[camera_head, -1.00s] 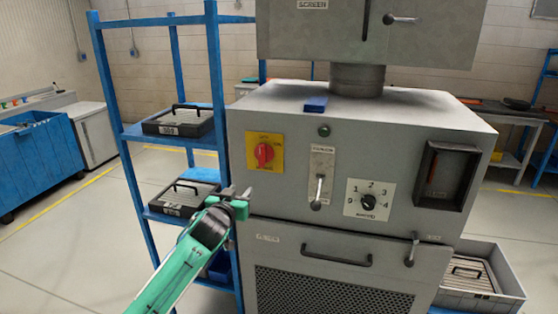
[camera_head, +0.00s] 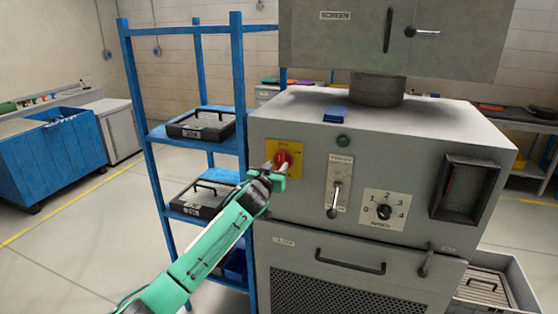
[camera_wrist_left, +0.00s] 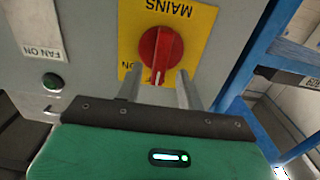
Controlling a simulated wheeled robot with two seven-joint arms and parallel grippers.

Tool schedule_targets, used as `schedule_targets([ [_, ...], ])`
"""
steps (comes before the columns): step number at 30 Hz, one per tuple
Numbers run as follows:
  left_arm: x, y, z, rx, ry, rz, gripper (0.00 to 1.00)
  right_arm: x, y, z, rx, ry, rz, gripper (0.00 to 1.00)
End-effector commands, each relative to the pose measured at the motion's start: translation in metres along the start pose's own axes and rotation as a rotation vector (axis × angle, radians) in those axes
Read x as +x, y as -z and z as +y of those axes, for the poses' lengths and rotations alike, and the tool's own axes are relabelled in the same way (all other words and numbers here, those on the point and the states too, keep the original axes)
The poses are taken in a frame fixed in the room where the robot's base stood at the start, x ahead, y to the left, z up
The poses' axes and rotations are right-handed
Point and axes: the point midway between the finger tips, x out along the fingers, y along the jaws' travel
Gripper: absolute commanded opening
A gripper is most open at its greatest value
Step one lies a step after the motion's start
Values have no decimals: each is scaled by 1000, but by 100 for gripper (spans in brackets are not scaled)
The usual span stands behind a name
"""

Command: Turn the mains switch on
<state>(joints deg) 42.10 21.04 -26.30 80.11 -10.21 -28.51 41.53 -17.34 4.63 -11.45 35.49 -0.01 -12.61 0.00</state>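The mains switch is a red round knob (camera_head: 283,158) on a yellow plate (camera_head: 302,146), at the upper left of the grey machine's front. In the left wrist view the knob (camera_wrist_left: 161,50) appears upside down, with its white mark pointing toward the bottom of the picture. My left gripper (camera_head: 274,172) is at the knob and hides part of it and the plate. In the left wrist view the left gripper's (camera_wrist_left: 160,80) two fingers are apart, one toward each side of the knob. I cannot tell whether they touch it. My right gripper is not in view.
Beside the knob on the machine (camera_head: 400,140) are a green button (camera_head: 343,141), a lever (camera_head: 335,198) and a numbered dial (camera_head: 384,211). A blue shelf rack (camera_head: 240,90) with black cases stands close at the left. A grey tray (camera_head: 515,285) is at lower right.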

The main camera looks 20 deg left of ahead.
Motion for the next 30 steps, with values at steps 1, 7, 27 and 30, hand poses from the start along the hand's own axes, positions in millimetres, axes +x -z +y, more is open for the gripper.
schedule_targets([
  [1, 7, 3, 0, 0, 0, 0, 38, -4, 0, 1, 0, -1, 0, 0],
  [7, 25, 1, 0, 0, 1, 0, 38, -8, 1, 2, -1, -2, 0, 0],
  [27, 32, 0, 0, 0, 0, 1, 0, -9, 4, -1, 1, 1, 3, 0],
  [30, 32, 0, 0, 0, 0, 0, 0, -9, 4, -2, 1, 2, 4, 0],
])
